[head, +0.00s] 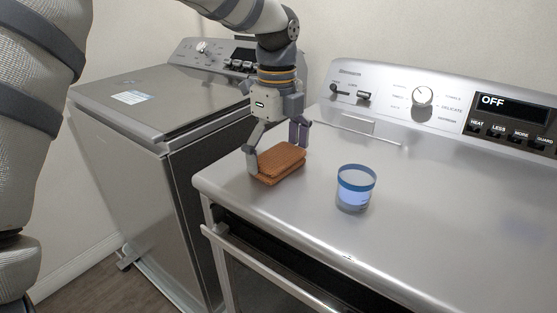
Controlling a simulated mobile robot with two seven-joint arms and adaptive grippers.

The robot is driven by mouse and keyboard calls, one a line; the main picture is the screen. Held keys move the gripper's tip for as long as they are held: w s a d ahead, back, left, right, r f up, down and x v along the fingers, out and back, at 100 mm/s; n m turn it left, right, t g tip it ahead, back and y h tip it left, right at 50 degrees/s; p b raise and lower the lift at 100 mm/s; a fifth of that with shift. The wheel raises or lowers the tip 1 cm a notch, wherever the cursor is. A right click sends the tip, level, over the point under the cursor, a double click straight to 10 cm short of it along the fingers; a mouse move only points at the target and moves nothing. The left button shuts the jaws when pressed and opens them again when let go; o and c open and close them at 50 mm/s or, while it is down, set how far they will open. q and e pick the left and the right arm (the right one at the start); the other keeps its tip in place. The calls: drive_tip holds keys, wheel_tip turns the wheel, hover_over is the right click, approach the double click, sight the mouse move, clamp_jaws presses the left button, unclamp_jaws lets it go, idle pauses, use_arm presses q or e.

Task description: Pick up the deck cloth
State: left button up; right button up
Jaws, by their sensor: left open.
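The deck cloth (283,166) is a folded orange-brown stack lying flat near the left front corner of the right machine's top. My left gripper (275,158) points down over it with its fingers apart. One finger stands at the cloth's left end and the other behind its far side. I cannot tell whether the fingers touch the cloth. My right gripper is not in view.
A clear cup with a blue rim (355,187) stands just right of the cloth. The dryer (450,220) has a raised control panel (440,100) at the back. A topload washer (150,105) stands to the left. The dryer top's right side is clear.

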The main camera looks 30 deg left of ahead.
use_arm(q)
drive_tip(key=shift+f, duration=0.15)
drive_tip(key=c, duration=0.8)
drive_tip(key=shift+c, duration=0.2)
